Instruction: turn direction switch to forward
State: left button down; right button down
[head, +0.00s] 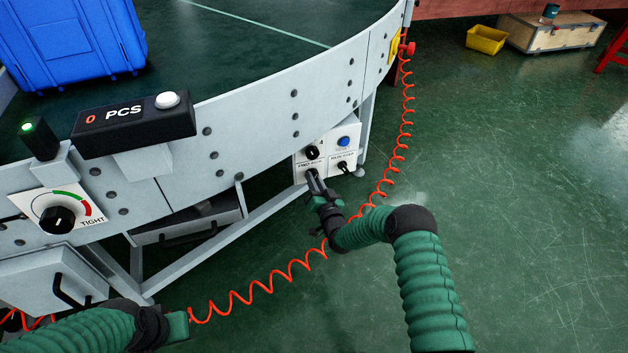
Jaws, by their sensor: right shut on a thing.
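A small white control panel (327,152) is mounted on the conveyor's side below its curved wall. It carries several controls: a black knob at upper left, a blue button at upper right and a black switch at lower right. The direction switch at lower left is mostly hidden by my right gripper (313,177), which is shut on it. The switch's position cannot be read, and the small labels are too blurred to tell. My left gripper (178,325) is at the bottom left, partly in view, away from the panel; its fingers do not show clearly.
A coiled red cable (392,160) hangs beside the panel and runs to the lower left. A blue crate (75,45) sits on the conveyor. A counter box (135,122) and a tension dial (57,218) are at left.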

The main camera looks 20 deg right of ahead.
jog(key=shift+f+n+p, duration=0.15)
jog(key=shift+n+p, duration=1.55)
jog(key=shift+n, duration=4.2)
jog(key=c, duration=1.4)
grip_release()
jog(key=shift+f, duration=0.1)
jog(key=shift+c, duration=0.2)
jog(key=shift+o, duration=0.4)
